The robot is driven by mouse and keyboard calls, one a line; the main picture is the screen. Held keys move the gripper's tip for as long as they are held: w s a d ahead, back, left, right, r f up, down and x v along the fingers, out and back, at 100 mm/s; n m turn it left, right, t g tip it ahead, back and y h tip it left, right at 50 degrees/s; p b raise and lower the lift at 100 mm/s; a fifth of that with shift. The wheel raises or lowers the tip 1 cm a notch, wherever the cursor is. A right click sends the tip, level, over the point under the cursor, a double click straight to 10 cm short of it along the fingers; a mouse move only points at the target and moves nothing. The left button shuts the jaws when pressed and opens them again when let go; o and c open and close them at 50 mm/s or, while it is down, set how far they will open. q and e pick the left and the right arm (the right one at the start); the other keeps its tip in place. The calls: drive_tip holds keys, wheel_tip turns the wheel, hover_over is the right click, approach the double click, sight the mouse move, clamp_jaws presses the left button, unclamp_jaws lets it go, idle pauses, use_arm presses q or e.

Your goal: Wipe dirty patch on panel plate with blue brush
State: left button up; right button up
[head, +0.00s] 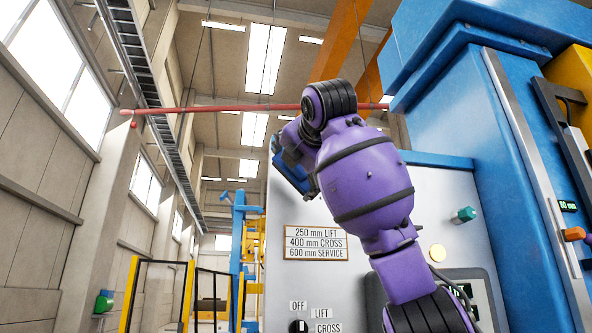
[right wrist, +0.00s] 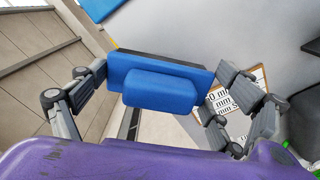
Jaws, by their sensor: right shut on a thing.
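My right gripper (head: 292,160) is shut on the blue brush (right wrist: 160,88), which lies between its fingers in the right wrist view. The brush has a blue block handle on a wider blue body with a dark edge. In the head view the purple arm partly hides gripper and brush. The panel plate (head: 316,243), with lines of black lettering, is on the light grey panel, below the gripper in the picture. In the right wrist view the plate (right wrist: 248,86) is partly hidden behind a finger. I cannot make out a distinct dirty patch. My left gripper is not in view.
The grey panel (head: 350,290) carries a selector knob (head: 298,326) below the plate and a green knob (head: 463,215) to the right. A large blue machine (head: 470,150) stands at the right. A red bar (head: 215,108) crosses behind the arm. Yellow-framed barriers (head: 188,295) stand at the left.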

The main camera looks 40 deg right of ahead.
drive_tip(key=v, duration=0.3)
drive_tip(key=shift+s, duration=0.1)
idle(0.3)
